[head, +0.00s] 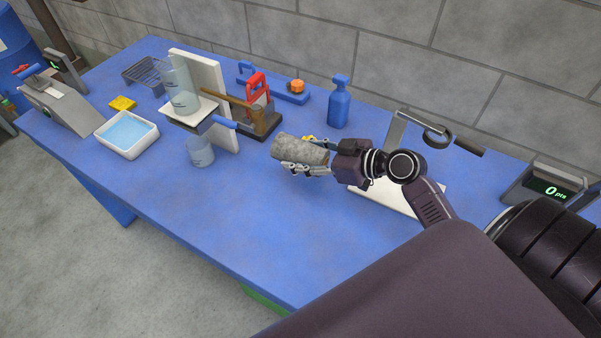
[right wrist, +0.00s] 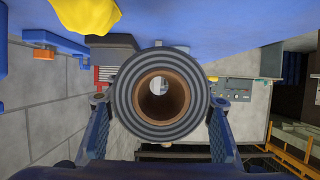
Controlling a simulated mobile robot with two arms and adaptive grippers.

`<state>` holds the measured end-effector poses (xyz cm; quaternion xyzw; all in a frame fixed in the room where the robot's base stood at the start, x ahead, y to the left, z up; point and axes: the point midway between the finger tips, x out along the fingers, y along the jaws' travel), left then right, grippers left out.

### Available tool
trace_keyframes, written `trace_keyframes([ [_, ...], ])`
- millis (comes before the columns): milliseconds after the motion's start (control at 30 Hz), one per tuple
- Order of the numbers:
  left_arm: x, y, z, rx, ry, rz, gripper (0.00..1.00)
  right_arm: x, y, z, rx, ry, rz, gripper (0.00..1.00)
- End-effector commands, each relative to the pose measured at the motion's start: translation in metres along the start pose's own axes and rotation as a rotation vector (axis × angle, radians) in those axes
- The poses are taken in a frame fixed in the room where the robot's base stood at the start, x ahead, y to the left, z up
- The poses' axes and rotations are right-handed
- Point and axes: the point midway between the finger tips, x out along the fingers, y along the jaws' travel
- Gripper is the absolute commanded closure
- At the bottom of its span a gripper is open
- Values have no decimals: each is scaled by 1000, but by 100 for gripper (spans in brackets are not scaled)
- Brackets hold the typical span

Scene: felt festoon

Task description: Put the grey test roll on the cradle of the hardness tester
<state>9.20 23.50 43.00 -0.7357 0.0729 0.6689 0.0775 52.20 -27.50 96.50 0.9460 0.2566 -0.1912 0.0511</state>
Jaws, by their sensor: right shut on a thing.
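The grey test roll (head: 299,150) is held lying roughly level by my right gripper (head: 300,155), above the middle of the blue table. In the right wrist view the roll (right wrist: 124,98) is seen end-on, ringed grey around a brown hollow core. The fingers of my right gripper (right wrist: 158,102) are shut on its two sides. To the right, a white base (head: 398,197) with a metal post and lever (head: 396,130), probably the hardness tester, is partly hidden behind my gripper and arm. I cannot make out its cradle. My left gripper is not in view.
A display reading 0 pts (head: 549,189) stands at the far right. A blue bottle (head: 339,107) stands behind the roll. Left of the roll are a beaker (head: 200,153), a white panel (head: 213,75) and a water tray (head: 110,140). The table's front middle is clear.

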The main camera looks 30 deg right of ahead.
Motion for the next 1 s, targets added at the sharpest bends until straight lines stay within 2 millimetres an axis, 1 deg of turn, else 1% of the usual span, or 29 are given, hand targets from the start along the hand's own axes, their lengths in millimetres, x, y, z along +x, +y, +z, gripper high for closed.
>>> trace_keyframes([
  [33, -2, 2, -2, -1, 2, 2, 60, 4, 0, 10, 8, 1, 0, 80],
  [100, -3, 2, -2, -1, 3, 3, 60, 10, 0, 23, 6, 0, 0, 80],
  [200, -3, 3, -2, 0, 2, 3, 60, 15, 1, 34, 2, 2, 1, 80],
  [367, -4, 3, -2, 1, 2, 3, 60, 20, 0, 46, 2, 3, 0, 80],
  [533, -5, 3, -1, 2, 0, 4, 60, 29, 0, 68, 4, 2, 0, 80],
  [633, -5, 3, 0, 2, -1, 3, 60, 32, 0, 75, -1, 2, 0, 80],
  [867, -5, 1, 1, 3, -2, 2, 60, 32, 1, 75, -3, 2, 0, 80],
  [1000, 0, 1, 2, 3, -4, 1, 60, 33, 0, 79, -3, 2, 0, 80],
])
